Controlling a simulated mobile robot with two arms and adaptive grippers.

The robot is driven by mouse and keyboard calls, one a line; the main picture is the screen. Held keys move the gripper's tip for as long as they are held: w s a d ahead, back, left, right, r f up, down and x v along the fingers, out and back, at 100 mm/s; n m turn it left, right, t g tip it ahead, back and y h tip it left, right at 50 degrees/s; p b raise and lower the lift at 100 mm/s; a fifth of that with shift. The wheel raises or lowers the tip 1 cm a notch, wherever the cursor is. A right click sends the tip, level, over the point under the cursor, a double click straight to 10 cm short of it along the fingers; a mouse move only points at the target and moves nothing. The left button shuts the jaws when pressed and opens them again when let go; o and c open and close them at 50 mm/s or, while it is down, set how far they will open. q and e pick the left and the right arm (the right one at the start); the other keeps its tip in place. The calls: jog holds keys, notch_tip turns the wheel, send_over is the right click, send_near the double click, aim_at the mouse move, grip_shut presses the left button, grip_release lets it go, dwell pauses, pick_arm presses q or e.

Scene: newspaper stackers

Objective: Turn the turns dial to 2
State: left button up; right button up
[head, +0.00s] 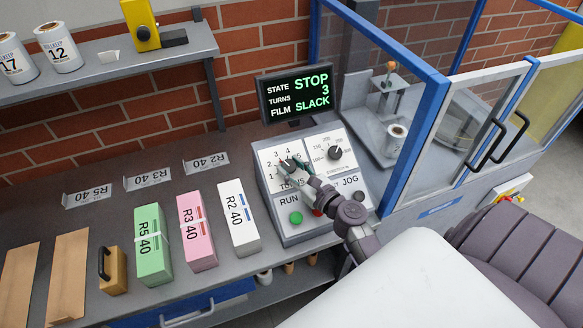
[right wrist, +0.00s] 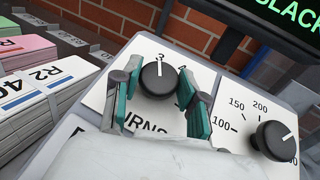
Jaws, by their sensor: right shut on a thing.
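The turns dial (right wrist: 158,80) is a round black knob with a white pointer line on the control panel (head: 277,217). In the right wrist view its pointer is toward the 3. My right gripper (head: 292,167) is at the dial, its teal-padded fingers on either side of the knob, shut on it; the fingers also show in the right wrist view (right wrist: 160,94). In the head view the gripper hides most of the dial. The display (head: 296,92) reads STATE STOP, TURNS 3, FILM SLACK. My left gripper is not in view.
A second black dial (head: 335,152) with larger numbers sits right of the turns dial. A green button (head: 295,217) and a partly hidden red button (head: 318,212) are below. Green, pink and white card stacks (head: 238,218) stand left of the panel. A blue-framed enclosure (head: 418,130) is at right.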

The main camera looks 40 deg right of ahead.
jog(key=n+g+y, duration=0.1)
jog(key=n+y, duration=0.1)
jog(key=n, duration=0.1)
jog(key=shift+d+y, duration=0.15)
jog(key=shift+y, duration=0.25)
jog(key=shift+n+g+y+b, duration=0.6)
jog(key=shift+n+g+y, duration=0.8)
jog(key=shift+n+y, duration=0.65)
jog(key=shift+n, duration=0.45)
jog(key=o, duration=1.1)
jog(key=shift+d, duration=0.1)
jog(key=v, duration=1.2)
jog(key=shift+r, duration=0.2)
